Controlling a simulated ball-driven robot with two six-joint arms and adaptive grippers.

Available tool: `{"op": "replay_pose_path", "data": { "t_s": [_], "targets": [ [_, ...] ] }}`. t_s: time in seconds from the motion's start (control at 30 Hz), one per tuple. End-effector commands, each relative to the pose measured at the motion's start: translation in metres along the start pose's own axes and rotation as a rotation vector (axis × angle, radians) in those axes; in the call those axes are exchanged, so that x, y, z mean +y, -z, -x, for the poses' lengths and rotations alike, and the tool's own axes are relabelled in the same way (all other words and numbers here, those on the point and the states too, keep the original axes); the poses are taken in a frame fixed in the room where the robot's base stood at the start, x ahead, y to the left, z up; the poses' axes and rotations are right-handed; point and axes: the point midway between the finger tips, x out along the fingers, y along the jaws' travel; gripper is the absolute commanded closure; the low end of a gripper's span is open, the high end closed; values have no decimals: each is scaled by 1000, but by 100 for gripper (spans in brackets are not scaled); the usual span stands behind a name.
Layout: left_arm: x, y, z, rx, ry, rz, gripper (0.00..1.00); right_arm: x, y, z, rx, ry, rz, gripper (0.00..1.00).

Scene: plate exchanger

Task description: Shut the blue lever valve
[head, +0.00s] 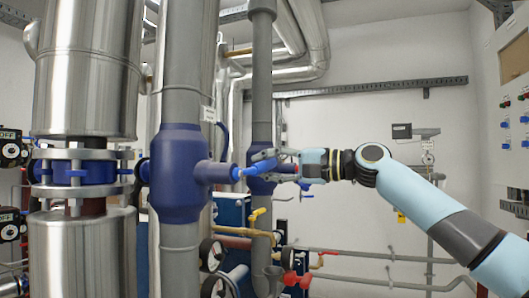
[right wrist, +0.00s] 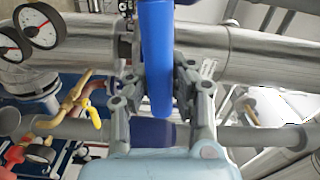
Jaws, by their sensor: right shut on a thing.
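The blue lever valve has a dark blue body (head: 180,180) on a vertical grey pipe left of centre in the head view. Its bright blue lever (head: 250,170) reaches right from the end of the stem, roughly level and slightly raised. My right gripper (head: 268,167) is shut on the lever, coming from the right; its fingers hide part of the lever. In the right wrist view the blue lever (right wrist: 157,60) runs between the two fingers of my right gripper (right wrist: 155,90), which press on it from both sides. My left gripper is not in view.
Large steel cylinders (head: 85,70) stand at the left. A second grey pipe (head: 262,80) rises behind the lever. Below are a yellow-handled valve (head: 257,215), red handles (head: 297,280) and gauges (head: 212,254). A cabinet with buttons (head: 513,120) is at the right.

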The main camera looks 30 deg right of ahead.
Motion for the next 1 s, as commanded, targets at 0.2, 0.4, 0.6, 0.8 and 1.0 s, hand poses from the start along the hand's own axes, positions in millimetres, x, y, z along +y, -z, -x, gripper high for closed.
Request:
{"op": "replay_pose_path", "data": {
  "t_s": [0.2, 0.4, 0.6, 0.8, 1.0],
  "targets": [
    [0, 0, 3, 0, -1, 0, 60, 13, -1, 0, -3, -6, -102, 100],
    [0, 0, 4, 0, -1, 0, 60, 18, -2, 0, -3, -7, -142, 100],
    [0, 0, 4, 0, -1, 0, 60, 20, -2, 0, -3, -7, -153, 100],
    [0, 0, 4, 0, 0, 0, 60, 21, -3, 0, -4, -8, -154, 100],
    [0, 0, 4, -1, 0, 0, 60, 20, -2, 0, -4, -7, -152, 63]
  ]
}}
